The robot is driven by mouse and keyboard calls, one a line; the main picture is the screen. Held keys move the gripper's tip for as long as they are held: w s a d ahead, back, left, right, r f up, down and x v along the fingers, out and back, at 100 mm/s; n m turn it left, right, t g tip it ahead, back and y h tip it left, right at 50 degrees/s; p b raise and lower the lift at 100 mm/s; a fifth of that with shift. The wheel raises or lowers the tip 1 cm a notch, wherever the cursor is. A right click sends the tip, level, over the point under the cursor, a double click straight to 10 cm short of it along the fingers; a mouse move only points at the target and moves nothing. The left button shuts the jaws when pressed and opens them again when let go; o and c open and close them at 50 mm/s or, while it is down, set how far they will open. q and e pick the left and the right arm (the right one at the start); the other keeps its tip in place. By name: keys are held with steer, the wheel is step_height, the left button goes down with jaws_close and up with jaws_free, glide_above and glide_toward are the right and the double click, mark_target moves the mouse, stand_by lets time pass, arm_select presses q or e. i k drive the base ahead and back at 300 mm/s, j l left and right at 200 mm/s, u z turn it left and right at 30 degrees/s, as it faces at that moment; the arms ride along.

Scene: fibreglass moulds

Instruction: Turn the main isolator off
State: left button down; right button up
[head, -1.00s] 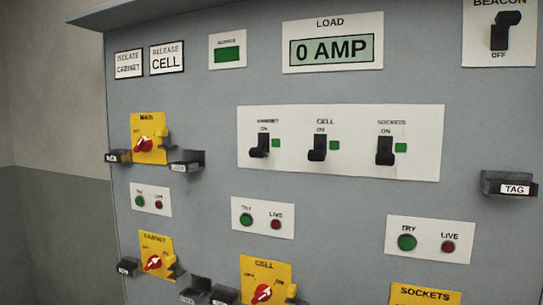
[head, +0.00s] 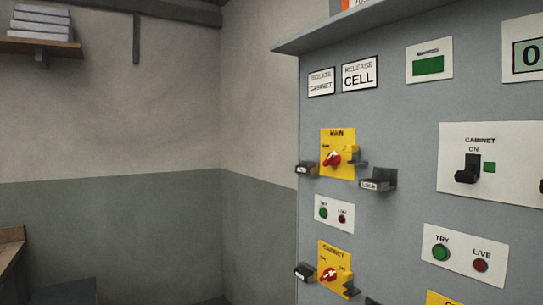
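The main isolator (head: 337,154) is a yellow plate marked MAIN with a red rotary handle (head: 332,159), at the left side of the grey cabinet front. The handle sits tilted; its exact position against the small lettering is too small to read. A small dark holder (head: 306,168) stands out at its left, and a larger one with a label reading LOCK (head: 377,183) at its right. Neither of my grippers shows in the head view.
Below are a TRY/LIVE plate (head: 334,213) and the yellow cabinet isolator (head: 335,269). A black CABINET switch (head: 468,168) is on the right. A shelf with stacked pale items (head: 40,22) hangs at upper left, a wooden bench edge (head: 10,247) below. The floor corner is mostly out of view.

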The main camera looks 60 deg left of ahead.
mark_target(334, 158)
steer(key=u, duration=1.55)
steer(key=i+j+z, duration=0.1)
steer(key=j, duration=0.3)
steer(key=i+j+z, duration=0.1)
steer(key=i+j, duration=0.2)
steer(key=i+j+z, duration=0.1)
steer(key=j, duration=0.4)
steer(key=i+j+z, duration=0.1)
steer(key=j, duration=0.35)
steer(key=i+j+z, duration=0.1)
steer(key=i+j, duration=0.15)
steer(key=j, duration=0.2)
steer(key=i+j+z, duration=0.15)
steer(key=j, duration=0.3)
steer(key=j+z, duration=0.1)
steer(key=j, duration=0.35)
steer(key=i, duration=0.05)
